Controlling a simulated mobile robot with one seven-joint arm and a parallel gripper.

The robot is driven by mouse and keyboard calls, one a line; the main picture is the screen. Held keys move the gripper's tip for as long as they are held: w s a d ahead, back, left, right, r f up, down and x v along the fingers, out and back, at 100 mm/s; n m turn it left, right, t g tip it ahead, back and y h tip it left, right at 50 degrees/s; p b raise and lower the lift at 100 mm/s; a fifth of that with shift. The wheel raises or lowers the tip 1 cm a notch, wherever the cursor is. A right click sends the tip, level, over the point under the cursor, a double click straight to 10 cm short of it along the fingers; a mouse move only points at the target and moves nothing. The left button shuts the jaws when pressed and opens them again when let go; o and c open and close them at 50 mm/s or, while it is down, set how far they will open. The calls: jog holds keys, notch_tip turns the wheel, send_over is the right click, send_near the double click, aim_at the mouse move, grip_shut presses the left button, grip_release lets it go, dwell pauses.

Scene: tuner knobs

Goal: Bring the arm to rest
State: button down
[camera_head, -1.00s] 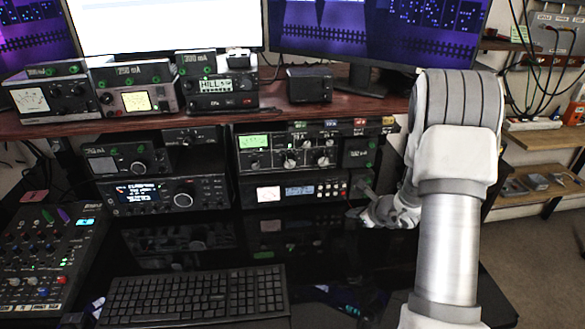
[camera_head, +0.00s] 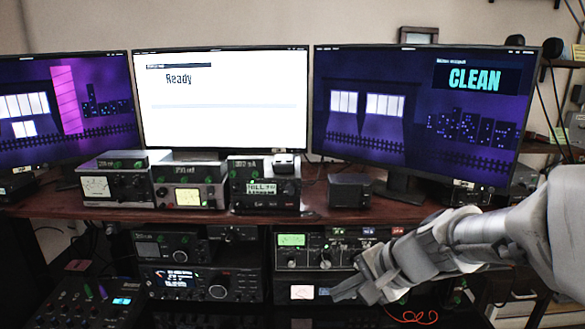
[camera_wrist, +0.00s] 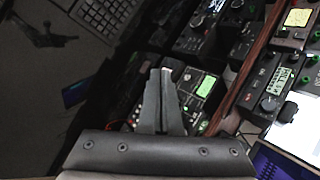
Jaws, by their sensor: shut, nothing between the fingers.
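My gripper (camera_head: 342,293) is at the right in the head view, in front of the lower right radios and below the wooden shelf. My arm reaches in from the right edge. In the wrist view my gripper's two fingers (camera_wrist: 163,100) are together with nothing between them. Past the fingertips lies a radio with a lit green display (camera_wrist: 206,86). In the head view the radio with a green display (camera_head: 291,240) and the tuner knobs beside it show just left of my arm. I cannot tell whether the fingers touch the front of any radio.
Several small radios sit on the shelf. A mixer (camera_head: 85,305) is at the lower left. The keyboard (camera_wrist: 104,14) shows in the wrist view.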

jog(key=s+d+r+n+h+p, duration=0.2)
jog(key=s+r+n+h, duration=0.1)
jog(key=s, duration=0.5)
jog(key=s+d+r+n+h+p, duration=0.1)
jog(key=s+d+r+n+h, duration=0.2)
jog(key=s+r+n, duration=0.2)
jog(key=s+n, duration=0.2)
jog(key=shift+s+p, duration=0.35)
jog(key=shift+r, duration=0.15)
